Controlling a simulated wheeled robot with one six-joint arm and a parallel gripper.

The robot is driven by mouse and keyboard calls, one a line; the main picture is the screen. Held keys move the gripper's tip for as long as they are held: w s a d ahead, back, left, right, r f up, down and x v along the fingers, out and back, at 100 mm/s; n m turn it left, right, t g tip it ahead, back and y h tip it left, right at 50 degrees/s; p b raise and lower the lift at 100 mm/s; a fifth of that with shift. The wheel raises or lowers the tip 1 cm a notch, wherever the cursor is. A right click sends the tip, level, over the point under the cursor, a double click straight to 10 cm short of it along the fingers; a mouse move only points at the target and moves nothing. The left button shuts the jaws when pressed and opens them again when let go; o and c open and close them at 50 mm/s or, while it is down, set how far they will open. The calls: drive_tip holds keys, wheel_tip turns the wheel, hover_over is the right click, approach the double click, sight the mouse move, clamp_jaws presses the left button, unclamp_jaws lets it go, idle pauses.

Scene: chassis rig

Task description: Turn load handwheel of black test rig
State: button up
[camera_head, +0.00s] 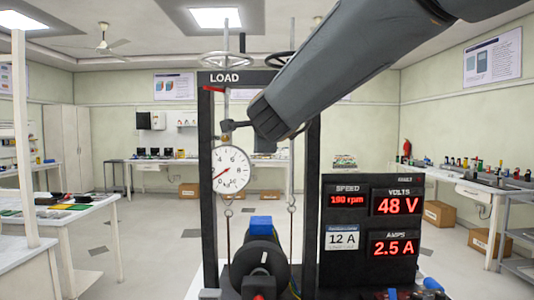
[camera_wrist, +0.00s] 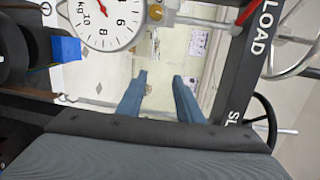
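The black test rig (camera_head: 207,175) stands in front of me, its top beam marked LOAD (camera_head: 224,78). Above that word is a silver handwheel (camera_head: 219,57) on an upright screw. A dark handwheel (camera_head: 278,58) sits to its right, partly behind my arm. In the wrist view the silver wheel (camera_wrist: 292,68) is cut by the right edge, beside LOAD; the dark wheel (camera_wrist: 268,125) is lower, near letters starting "SL". My gripper (camera_wrist: 160,76) is open and empty, fingers apart, below the beam and away from both wheels. My arm hides it in the head view.
A round kg dial (camera_head: 231,169) hangs in the frame, and also shows in the wrist view (camera_wrist: 103,20). A dark drum (camera_head: 258,268) is below. A meter panel (camera_head: 371,230) reads 190 rpm, 48 V, 2.5 A. Benches stand left and right; the floor behind is mostly clear.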

wheel_tip(320, 180, down, 6)
drive_tip(key=d+n+g, duration=0.1)
drive_tip(key=n, duration=0.1)
drive_tip(key=shift+d, duration=0.4)
drive_tip(key=shift+s, duration=0.1)
